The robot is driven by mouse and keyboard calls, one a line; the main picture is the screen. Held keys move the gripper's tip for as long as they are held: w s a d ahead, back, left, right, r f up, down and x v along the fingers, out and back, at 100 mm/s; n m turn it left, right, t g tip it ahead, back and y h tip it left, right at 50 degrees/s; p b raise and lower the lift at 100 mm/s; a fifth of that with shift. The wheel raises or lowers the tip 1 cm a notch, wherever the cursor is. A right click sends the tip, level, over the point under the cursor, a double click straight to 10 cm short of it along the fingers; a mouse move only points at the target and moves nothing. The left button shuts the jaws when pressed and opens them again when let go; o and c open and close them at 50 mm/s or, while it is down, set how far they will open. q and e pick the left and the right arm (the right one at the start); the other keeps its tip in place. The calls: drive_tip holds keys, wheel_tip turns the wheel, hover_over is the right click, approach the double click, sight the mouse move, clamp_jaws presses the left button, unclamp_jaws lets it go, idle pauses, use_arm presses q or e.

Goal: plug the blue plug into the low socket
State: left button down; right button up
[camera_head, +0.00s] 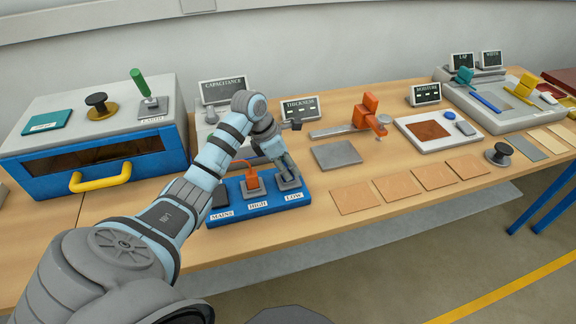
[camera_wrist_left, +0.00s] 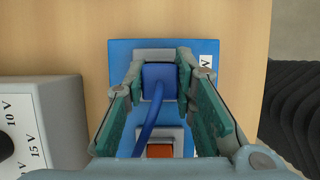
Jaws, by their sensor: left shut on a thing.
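The blue plug (camera_wrist_left: 159,78) with its blue cable is held between the green pads of my left gripper (camera_wrist_left: 159,80). It is lined up over the grey low socket (camera_wrist_left: 154,55), whose rim shows beyond the plug; I cannot tell how deep it sits. In the head view my left gripper (camera_head: 286,174) points down at the LOW position of the blue socket board (camera_head: 263,208), and it hides most of the plug there. An orange plug (camera_head: 252,182) stands in the HIGH socket beside it. My right gripper is not in view.
A capacitance display (camera_head: 222,91) and a grey meter stand behind the board; the wrist view shows a grey box (camera_wrist_left: 45,125) with voltage marks. A blue oven (camera_head: 95,165) is at left. A grey plate (camera_head: 336,154) and several tan sheets (camera_head: 354,196) lie at right.

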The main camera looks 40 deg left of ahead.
use_arm(q)
drive_tip(key=shift+f, duration=0.15)
drive_tip(key=c, duration=1.6)
unclamp_jaws()
drive_tip(key=shift+o, duration=0.3)
drive_tip(key=o, duration=0.5)
drive_tip(key=shift+o, duration=0.2)
drive_tip(key=v, duration=1.2)
